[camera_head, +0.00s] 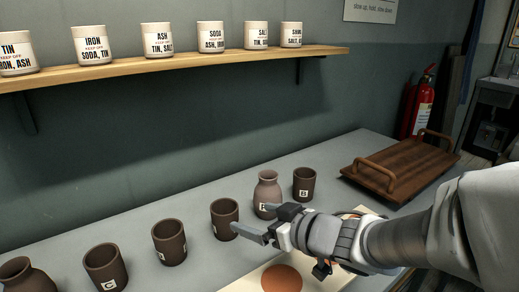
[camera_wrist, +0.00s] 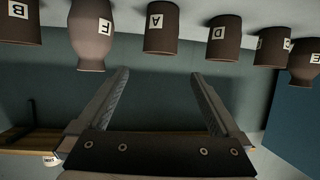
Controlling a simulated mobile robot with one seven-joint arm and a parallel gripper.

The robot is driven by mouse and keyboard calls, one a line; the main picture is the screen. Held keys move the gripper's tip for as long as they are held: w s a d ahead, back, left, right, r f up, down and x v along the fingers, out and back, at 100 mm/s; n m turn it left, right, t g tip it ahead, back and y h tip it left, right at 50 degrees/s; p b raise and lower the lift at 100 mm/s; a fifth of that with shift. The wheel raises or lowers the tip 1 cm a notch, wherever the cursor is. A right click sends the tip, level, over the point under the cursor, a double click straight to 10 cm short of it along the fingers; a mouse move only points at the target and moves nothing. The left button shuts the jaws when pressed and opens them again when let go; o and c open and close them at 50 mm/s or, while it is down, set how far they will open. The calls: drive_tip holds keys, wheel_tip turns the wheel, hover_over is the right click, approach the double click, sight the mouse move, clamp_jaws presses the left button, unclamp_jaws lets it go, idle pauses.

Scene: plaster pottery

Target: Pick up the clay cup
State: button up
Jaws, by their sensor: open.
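Several dark brown clay cups stand upright in a row on the grey table: cup B (camera_head: 304,187), cup A (camera_head: 224,222), cup D (camera_head: 169,245) and cup C (camera_head: 104,270). The frames do not single out one cup. My gripper (camera_head: 254,221) is open and empty, low over the table by cup A and the vase marked F (camera_head: 267,187). In the wrist view, which shows the row upside down, cup A (camera_wrist: 162,35) lies beyond the gap between my fingertips (camera_wrist: 160,75). I see no contact with it.
Another vase (camera_head: 22,278) stands at the near left. A pale board (camera_head: 243,284) with a terracotta disc (camera_head: 282,279) lies in front of the row. A wooden tray (camera_head: 405,160) with handles sits at the right. A shelf (camera_head: 190,66) of labelled jars hangs above.

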drive_tip(key=w+p, duration=0.1)
drive_tip(key=p, duration=0.1)
approach(218, 205)
drive_tip(key=x, duration=0.4)
drive_tip(key=shift+d+f, duration=0.15)
drive_tip(key=shift+f, duration=0.1)
drive_tip(key=shift+r+b+x, duration=0.2)
drive_tip(key=shift+b+x, duration=0.55)
drive_tip(key=shift+x, duration=2.4)
drive_tip(key=c, duration=1.4)
